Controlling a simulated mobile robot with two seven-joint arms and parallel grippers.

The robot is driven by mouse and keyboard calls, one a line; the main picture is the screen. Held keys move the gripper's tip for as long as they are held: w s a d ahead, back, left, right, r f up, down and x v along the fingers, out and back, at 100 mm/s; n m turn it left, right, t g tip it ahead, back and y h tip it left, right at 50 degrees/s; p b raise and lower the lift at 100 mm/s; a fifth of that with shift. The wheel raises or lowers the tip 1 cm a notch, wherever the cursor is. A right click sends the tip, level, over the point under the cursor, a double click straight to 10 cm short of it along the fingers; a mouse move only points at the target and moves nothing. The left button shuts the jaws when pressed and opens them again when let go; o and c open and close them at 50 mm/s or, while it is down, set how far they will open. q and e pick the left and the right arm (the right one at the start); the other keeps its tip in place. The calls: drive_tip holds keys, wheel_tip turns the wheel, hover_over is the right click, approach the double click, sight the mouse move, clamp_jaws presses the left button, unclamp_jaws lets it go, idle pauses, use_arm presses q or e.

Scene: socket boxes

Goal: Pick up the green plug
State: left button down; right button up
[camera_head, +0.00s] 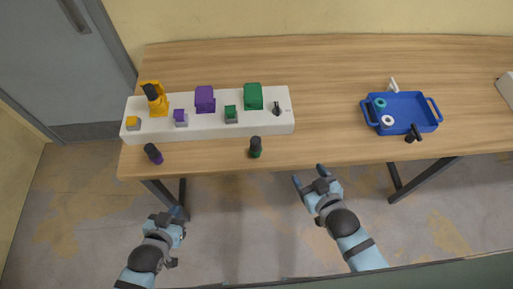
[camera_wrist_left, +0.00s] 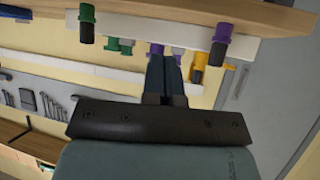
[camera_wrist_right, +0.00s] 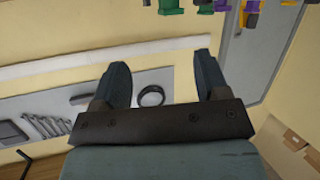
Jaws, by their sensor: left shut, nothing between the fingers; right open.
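The green plug (camera_head: 255,147), black with a green end, stands near the table's front edge, in front of the white socket strip. It also shows in the left wrist view (camera_wrist_left: 87,24). My right gripper (camera_head: 308,175) is open and empty, off the front edge, to the right of the plug and apart from it. Its spread fingers show in the right wrist view (camera_wrist_right: 160,65). My left gripper (camera_head: 178,212) is shut and empty, lower left, off the table. Its closed fingers show in the left wrist view (camera_wrist_left: 163,75).
The white strip (camera_head: 205,126) holds yellow, purple and green socket boxes; a yellow plug (camera_head: 153,93) sits at the yellow one. A purple plug (camera_head: 154,153) is near the front left edge. A blue tray (camera_head: 415,125) with small parts is on the right. The table between strip and tray is clear.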

drive_tip(key=w+a+r+n+t+y+b, duration=0.3)
drive_tip(key=w+a+r+n+y, duration=0.65)
drive_tip(key=a+r, duration=0.25)
drive_tip(key=s+a+r+n+g+y+b, duration=0.25)
drive_tip(key=a+n+g, duration=0.35)
drive_tip(key=n+g, duration=0.45)
drive_tip(key=s+a+r+n+g+y+b, duration=0.2)
drive_tip(key=s+a+n+g+y, duration=0.15)
drive_tip(key=a+n+g, duration=0.5)
drive_tip(key=n+t+h+b, duration=0.2)
drive_tip(key=n+h+b, duration=0.4)
drive_tip(key=n+h, duration=0.95)
hover_over(256, 139)
wheel_tip(256, 139, down, 11)
drive_tip(key=m+h, duration=0.4)
drive_tip(key=m, duration=0.1)
wheel_tip(256, 139, down, 8)
drive_tip(key=shift+w+p, duration=0.15)
drive_tip(key=shift+p, duration=0.25)
drive_tip(key=shift+f+p, duration=0.5)
drive_tip(key=shift+f, duration=2.15)
drive_tip(key=c, duration=1.1)
